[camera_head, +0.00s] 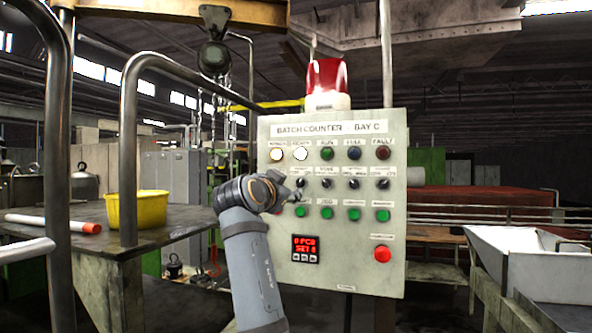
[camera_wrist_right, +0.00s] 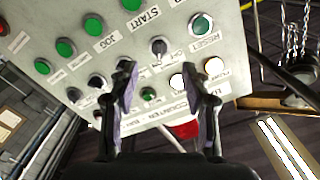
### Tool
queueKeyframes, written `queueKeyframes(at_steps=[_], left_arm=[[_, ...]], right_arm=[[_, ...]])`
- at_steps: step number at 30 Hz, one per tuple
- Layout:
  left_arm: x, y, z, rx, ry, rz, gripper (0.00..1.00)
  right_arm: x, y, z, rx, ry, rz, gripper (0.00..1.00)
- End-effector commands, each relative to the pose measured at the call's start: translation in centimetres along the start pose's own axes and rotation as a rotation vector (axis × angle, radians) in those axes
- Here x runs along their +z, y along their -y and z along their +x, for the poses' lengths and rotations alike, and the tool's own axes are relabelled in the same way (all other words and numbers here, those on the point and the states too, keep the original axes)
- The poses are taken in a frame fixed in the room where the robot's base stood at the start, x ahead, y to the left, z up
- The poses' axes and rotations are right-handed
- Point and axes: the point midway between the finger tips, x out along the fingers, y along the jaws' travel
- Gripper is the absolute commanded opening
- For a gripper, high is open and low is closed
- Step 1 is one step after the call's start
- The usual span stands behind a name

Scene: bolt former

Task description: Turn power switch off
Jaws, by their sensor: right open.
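The grey control panel (camera_head: 340,225) faces me. It has a row of black rotary switches, including one near the gripper (camera_head: 300,183) and one at the far right of the row (camera_head: 384,184). Their labels are too small to tell which one is the power switch. My right gripper (camera_head: 292,195) is at the panel's left side and hides part of it. In the right wrist view it is open and empty (camera_wrist_right: 167,80). A black knob (camera_wrist_right: 158,46) shows beyond and between its fingers, apart from them. My left gripper is out of view.
A red beacon (camera_head: 327,80) tops the panel. A lit counter display (camera_head: 305,249) and a red button (camera_head: 382,254) sit low on it. A yellow bucket (camera_head: 138,209) stands on the left table. Metal railings (camera_head: 130,140) run at left. A white trough (camera_head: 530,265) is at right.

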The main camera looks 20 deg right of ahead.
Motion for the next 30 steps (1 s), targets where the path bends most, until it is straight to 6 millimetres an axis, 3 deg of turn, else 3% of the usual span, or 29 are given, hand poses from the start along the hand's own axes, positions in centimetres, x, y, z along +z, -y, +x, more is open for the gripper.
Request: queueKeyframes(at_steps=[1,6,15,25,30], left_arm=[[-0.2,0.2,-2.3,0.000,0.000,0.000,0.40],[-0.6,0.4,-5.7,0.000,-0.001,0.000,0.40],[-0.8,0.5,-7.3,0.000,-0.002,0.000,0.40],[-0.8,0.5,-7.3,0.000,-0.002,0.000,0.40],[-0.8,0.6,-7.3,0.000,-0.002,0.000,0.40]], right_arm=[[-0.9,0.5,0.4,0.002,0.002,-0.002,0.48],[-0.9,0.4,3.0,0.003,0.001,-0.003,0.48],[-0.2,0.0,7.6,0.001,-0.001,-0.003,0.48],[0.0,-0.1,8.1,0.000,0.000,0.000,0.48],[0.0,-0.1,8.1,0.000,0.000,0.000,0.26]])
